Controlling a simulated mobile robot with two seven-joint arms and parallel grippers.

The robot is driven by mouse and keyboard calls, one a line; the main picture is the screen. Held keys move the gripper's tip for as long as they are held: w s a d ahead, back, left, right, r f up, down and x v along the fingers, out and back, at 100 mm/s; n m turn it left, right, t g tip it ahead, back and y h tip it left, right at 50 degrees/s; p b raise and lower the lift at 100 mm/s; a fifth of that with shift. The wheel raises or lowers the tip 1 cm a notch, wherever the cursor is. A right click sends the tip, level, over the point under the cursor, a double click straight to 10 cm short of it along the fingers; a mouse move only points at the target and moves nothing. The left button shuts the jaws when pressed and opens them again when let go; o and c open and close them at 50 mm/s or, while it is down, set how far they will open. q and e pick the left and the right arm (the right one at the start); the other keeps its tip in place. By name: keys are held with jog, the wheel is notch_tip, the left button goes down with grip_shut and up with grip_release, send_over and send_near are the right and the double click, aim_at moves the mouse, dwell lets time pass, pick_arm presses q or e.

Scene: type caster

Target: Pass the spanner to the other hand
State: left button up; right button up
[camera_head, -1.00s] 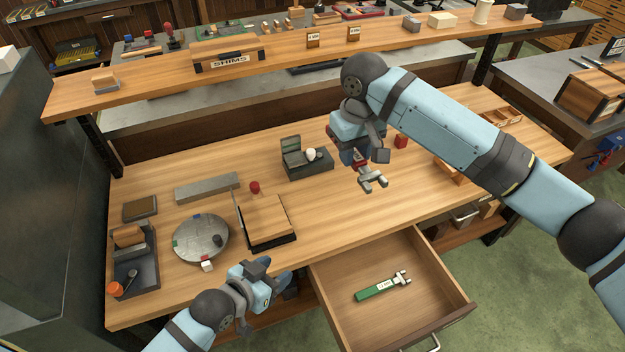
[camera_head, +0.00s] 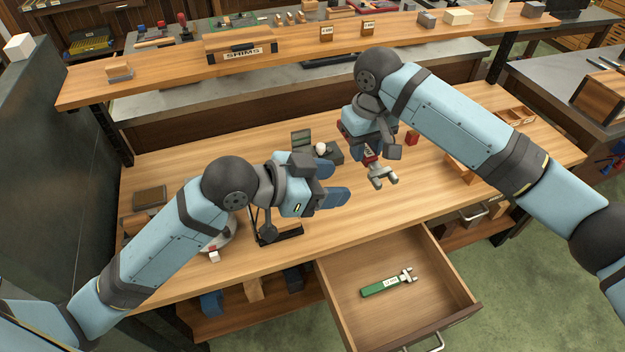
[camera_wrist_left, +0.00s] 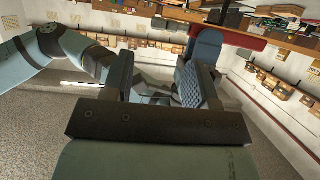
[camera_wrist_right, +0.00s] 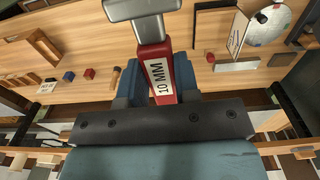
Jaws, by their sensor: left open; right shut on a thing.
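The spanner (camera_head: 370,154) has a red handle and a metal open-jaw head that hangs at its lower end. My right gripper (camera_head: 376,145) is shut on its handle and holds it above the bench. In the right wrist view the handle (camera_wrist_right: 160,72) shows a "10 MM" label, and the metal head sticks out beyond the fingers. My left gripper (camera_head: 336,182) is open and empty, left of the spanner's head and apart from it. In the left wrist view its two fingers (camera_wrist_left: 165,75) stand apart. A red bar shows there at the upper right; I cannot tell whether it is the handle.
A green-handled spanner (camera_head: 388,283) lies in the open drawer (camera_head: 345,305) below. A dark box (camera_head: 337,153) stands behind my left gripper. A small red block (camera_head: 412,138) sits right of my right gripper. The shelf (camera_head: 300,62) runs along the back.

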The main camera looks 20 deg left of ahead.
aim_at(374, 183)
pick_arm(q)
jog(key=x, duration=0.8)
jog(key=shift+w+d+f, duration=0.15)
jog(key=c, duration=0.8)
pick_arm(e)
jog(key=o, duration=1.1)
jog(key=shift+c, duration=0.2)
jog(key=shift+r, duration=0.15)
